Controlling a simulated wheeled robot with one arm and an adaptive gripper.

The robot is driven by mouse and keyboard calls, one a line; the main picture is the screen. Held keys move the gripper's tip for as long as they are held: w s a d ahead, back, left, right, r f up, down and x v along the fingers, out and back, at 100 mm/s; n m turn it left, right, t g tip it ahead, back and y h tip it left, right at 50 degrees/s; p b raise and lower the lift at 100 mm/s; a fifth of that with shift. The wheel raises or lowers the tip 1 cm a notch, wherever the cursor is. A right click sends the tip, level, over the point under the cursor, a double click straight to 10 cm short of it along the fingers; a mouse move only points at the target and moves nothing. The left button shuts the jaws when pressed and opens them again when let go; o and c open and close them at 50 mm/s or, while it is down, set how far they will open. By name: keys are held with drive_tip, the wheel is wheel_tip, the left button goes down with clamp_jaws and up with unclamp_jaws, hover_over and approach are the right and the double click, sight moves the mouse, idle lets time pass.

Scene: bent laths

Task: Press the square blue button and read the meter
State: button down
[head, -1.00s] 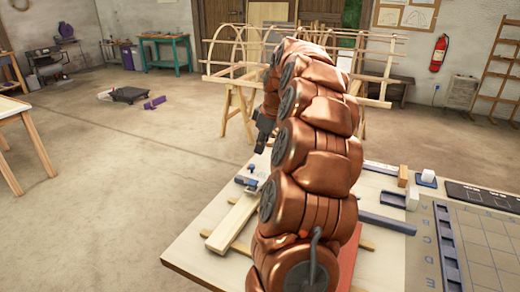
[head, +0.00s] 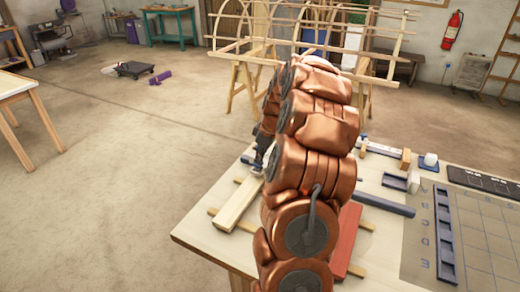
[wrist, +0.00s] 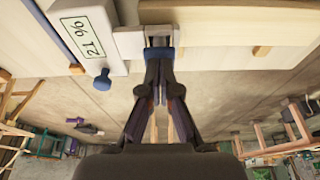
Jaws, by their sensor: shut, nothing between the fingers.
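In the wrist view a white meter (wrist: 118,50) sits at the top left. Its display (wrist: 83,30) has dark slanted characters that look like "21 %". A round blue knob (wrist: 102,79) sticks out of its lower edge. A squarish blue piece (wrist: 160,53), which looks like the blue button, is at the end of a pale bracket beside the meter. My gripper (wrist: 160,64) is shut and empty, its tips right at this blue piece. I cannot tell whether they touch. In the head view my gripper (head: 262,148) is partly hidden by my arm, at the table's far left edge.
A pale lath (head: 238,204) lies on the table (head: 205,238) next to my gripper. A red board (head: 346,240), a dark blue bar (head: 384,205) and a gridded mat (head: 485,235) are to the right. A wooden lath frame (head: 245,90) on trestles stands behind.

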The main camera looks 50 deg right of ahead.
drive_tip(key=shift+f, duration=0.15)
drive_tip(key=f+b, duration=0.1)
drive_tip(key=b, duration=0.1)
drive_tip(key=shift+f+b, duration=0.35)
drive_tip(key=shift+b, duration=0.05)
drive_tip(key=shift+s+a, duration=0.1)
drive_tip(key=shift+s+a+f, duration=0.1)
drive_tip(key=shift+a+f, duration=0.05)
drive_tip(key=shift+f, duration=0.15)
idle(0.5)
drive_tip(key=shift+r, duration=0.4)
drive_tip(key=w+b+v, duration=0.1)
drive_tip(key=b+v, duration=0.2)
drive_tip(key=v, duration=1.1)
drive_tip(key=shift+w+r, duration=0.15)
drive_tip(key=shift+r, duration=0.1)
